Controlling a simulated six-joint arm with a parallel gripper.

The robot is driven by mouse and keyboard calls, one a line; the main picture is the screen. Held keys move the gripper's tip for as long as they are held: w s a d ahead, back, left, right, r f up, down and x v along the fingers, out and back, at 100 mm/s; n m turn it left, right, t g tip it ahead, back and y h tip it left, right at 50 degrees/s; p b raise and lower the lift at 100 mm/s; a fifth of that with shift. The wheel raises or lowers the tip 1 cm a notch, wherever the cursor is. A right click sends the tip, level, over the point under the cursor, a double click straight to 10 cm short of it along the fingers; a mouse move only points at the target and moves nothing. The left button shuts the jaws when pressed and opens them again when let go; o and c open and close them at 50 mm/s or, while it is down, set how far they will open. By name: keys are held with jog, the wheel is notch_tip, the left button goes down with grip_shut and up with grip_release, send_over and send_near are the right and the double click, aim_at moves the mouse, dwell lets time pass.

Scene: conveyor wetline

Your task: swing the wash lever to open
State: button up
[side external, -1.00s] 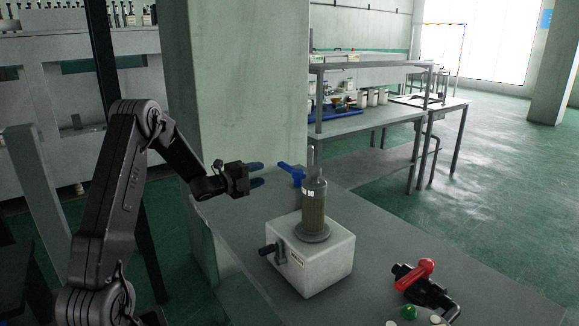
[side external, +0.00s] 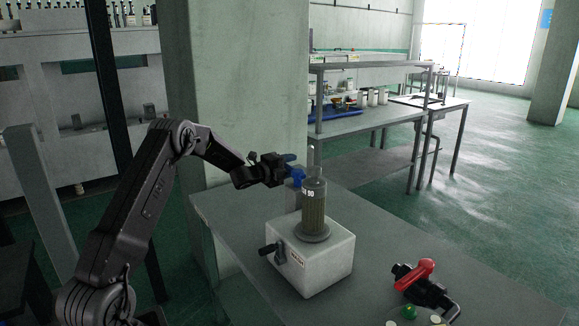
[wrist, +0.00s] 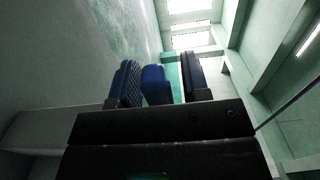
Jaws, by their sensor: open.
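A bright blue lever (side external: 297,177) sits beside the top of an upright ribbed cylinder (side external: 314,208), which stands on a white box (side external: 325,258). In the wrist view, the blue lever (wrist: 156,84) stands between the two open fingers (wrist: 160,82), closer to the left one. A gap shows on its right side. Whether the left finger touches it I cannot tell. The gripper partly hides the lever in the side view.
A black knob lever (side external: 268,249) is on the box's front. A red-handled clamp (side external: 420,271) lies on the grey table (side external: 400,235) to the right, near a green button (side external: 408,312). A pale pillar (side external: 235,90) rises behind my arm. The table between box and clamp is clear.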

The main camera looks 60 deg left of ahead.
jog(key=shift+c, duration=0.2)
grip_shut()
jog(key=shift+s+n+y, duration=0.15)
jog(key=shift+n+y, duration=0.15)
jog(key=shift+y, duration=0.2)
jog(key=s+n+y, duration=0.1)
jog(key=n+y, duration=0.1)
jog(key=y, duration=0.1)
jog(key=shift+s+g+y, duration=0.3)
jog(key=shift+s, duration=0.05)
jog(key=s+d+n+g+y, duration=0.2)
jog(key=s+n+g+y, duration=0.3)
jog(key=n+g+y, duration=0.5)
jog(key=shift+s+d+n+y, duration=0.3)
jog(key=shift+d+n+y, duration=0.1)
jog(key=shift+y, duration=0.6)
jog(key=shift+g, duration=0.3)
